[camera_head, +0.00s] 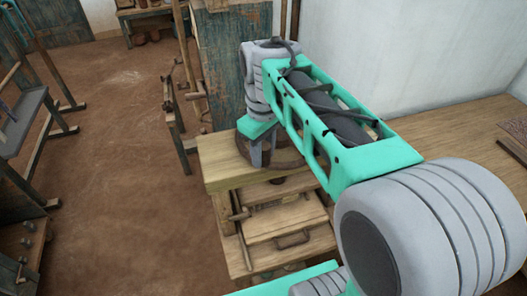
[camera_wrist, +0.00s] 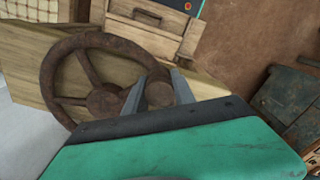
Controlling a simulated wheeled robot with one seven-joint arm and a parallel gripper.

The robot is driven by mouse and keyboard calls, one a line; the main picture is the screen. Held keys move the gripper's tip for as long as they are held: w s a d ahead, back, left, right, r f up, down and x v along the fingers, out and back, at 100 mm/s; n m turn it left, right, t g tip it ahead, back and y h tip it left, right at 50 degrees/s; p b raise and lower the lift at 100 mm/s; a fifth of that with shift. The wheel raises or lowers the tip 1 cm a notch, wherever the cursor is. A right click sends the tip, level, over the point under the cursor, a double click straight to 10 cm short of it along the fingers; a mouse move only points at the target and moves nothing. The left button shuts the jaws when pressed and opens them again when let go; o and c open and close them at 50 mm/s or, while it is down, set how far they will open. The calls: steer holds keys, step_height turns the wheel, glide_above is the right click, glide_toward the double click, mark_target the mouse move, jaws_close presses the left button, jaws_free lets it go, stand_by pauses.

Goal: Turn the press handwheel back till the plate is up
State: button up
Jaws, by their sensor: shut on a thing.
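The press handwheel (camera_wrist: 58,63) is a brown, rusty-looking spoked wheel beside a pale wooden beam in the wrist view. My gripper (camera_wrist: 158,84) is shut on the wheel's rim, with one grey finger on each side of it. In the head view my gripper (camera_head: 257,157) points down at the handwheel (camera_head: 287,157) on top of the wooden press (camera_head: 222,168); my arm hides part of the wheel. Below the top beam are pale wooden boards (camera_head: 285,222). I cannot tell how high the press plate stands.
A long wooden table (camera_head: 455,125) runs along the white wall at the right. Wooden frames (camera_head: 175,115) stand behind the press, and a bench (camera_head: 28,105) is at the far left. The brown floor (camera_head: 115,160) left of the press is clear.

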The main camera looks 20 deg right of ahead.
jaws_close()
stand_by(0.8)
